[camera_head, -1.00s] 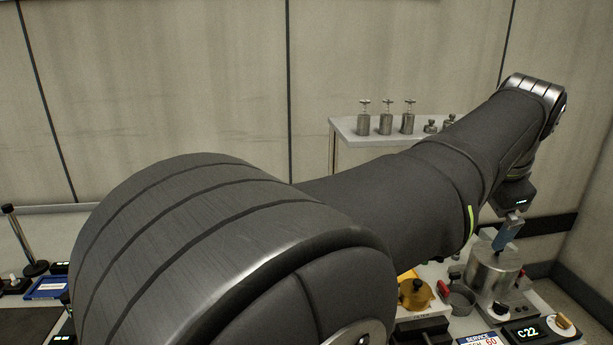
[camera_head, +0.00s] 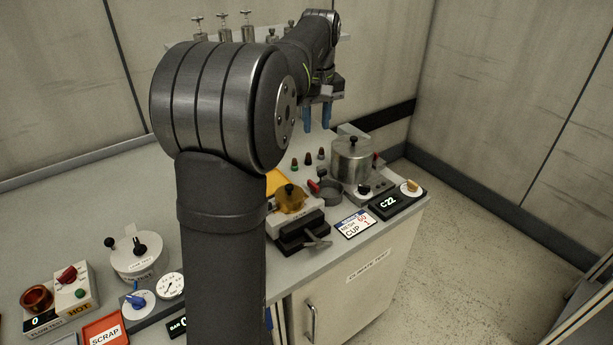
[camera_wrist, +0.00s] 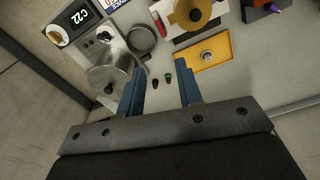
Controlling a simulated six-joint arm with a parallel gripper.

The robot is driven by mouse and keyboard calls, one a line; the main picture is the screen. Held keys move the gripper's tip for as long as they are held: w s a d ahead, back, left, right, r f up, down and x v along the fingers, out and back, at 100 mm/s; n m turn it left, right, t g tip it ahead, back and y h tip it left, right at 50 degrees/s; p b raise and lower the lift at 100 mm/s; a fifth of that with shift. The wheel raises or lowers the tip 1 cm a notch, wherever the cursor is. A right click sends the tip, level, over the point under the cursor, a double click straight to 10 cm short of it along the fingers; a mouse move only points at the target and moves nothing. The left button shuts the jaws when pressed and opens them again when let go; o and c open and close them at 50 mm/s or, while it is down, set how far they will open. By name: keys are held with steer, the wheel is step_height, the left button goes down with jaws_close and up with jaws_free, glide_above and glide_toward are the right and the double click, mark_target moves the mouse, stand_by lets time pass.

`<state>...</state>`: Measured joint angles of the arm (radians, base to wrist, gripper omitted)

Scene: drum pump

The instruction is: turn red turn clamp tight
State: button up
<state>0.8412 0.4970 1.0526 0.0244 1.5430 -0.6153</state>
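A red handle (camera_head: 314,187) sticks up beside a dark round cup holder (camera_head: 330,193) on the bench; in the wrist view a red handle (camera_wrist: 160,24) lies beside the same dark ring (camera_wrist: 141,40). A second small red part (camera_head: 375,160) shows at the right side of the metal pot (camera_head: 352,160). I cannot tell for sure which is the turn clamp. My gripper (camera_head: 317,128) hangs above the back of the bench, pointing down, behind and left of the pot. Its blue fingers are apart with nothing between them, also in the wrist view (camera_wrist: 161,75).
Small dark pegs (camera_head: 308,159) stand below my gripper. An amber-lidded device (camera_head: 290,200) stands left of the cup holder. The C22 display box (camera_head: 388,204) sits at the bench's right front. A yellow tray (camera_wrist: 203,53) shows in the wrist view.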

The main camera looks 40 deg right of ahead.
mark_target(313, 183)
steer(key=f+n, duration=0.1)
steer(key=f, duration=0.5)
steer(key=w+f, duration=0.1)
steer(key=f, duration=0.6)
steer(key=f+n, duration=0.1)
steer(key=f, duration=0.5)
steer(key=shift+w+d+f+n+g, duration=0.2)
steer(key=shift+w+d+n+g, duration=0.05)
steer(key=shift+w+n+g, duration=0.1)
jaws_close()
